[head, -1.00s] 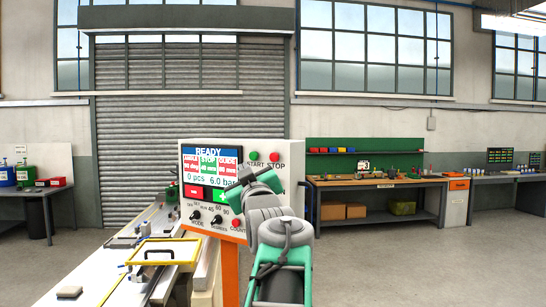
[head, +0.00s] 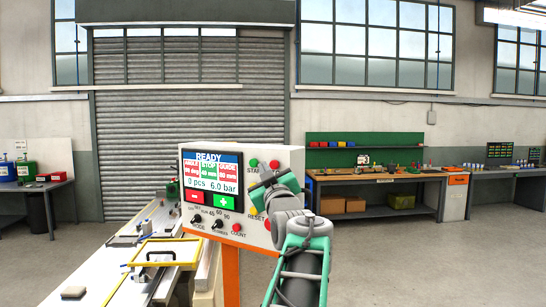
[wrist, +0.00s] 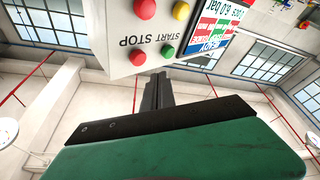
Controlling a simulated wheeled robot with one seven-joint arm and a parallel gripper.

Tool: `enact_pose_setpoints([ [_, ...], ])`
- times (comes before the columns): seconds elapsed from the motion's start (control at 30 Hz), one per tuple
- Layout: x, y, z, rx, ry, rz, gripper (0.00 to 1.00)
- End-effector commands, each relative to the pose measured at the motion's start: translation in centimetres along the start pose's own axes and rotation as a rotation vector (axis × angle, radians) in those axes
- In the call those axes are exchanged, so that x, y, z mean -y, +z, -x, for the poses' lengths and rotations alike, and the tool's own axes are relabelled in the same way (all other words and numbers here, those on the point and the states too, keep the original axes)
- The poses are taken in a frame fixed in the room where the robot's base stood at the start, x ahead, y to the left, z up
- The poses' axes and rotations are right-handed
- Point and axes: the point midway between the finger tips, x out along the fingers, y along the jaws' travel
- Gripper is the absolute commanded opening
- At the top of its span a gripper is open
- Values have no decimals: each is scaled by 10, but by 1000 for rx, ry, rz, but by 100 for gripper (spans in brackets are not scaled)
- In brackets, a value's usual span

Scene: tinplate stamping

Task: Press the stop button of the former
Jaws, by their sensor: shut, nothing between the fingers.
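The former's control box (head: 295,160) stands in front of me, its white face carrying a lit screen that reads READY. The red stop button (head: 274,164) is at its upper right, beside the green start button (head: 254,162). In the wrist view the picture is turned over; the stop button (wrist: 138,57) and start button (wrist: 168,51) show near the box's edge. My gripper (wrist: 158,78) is shut and empty, its dark fingertips just short of the box edge in that view, near both buttons. Contact is not visible. In the head view my gripper hides the STOP label.
Other controls share the face: a minus key (head: 195,196), a plus key (head: 223,202), knobs and a red count button (head: 236,227). The former's bed with a yellow-framed guard (head: 165,252) lies at left. A workbench (head: 380,180) stands behind at right; the floor there is clear.

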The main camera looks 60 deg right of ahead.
Motion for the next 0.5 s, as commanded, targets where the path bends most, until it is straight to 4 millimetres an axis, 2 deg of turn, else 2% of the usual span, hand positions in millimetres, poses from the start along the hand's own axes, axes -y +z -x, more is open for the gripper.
enact_pose_setpoints([
  [0.2, -9, 11, -13, -1, 0, 0, 0],
  [0.5, -10, 12, -14, -1, 0, 1, 0],
])
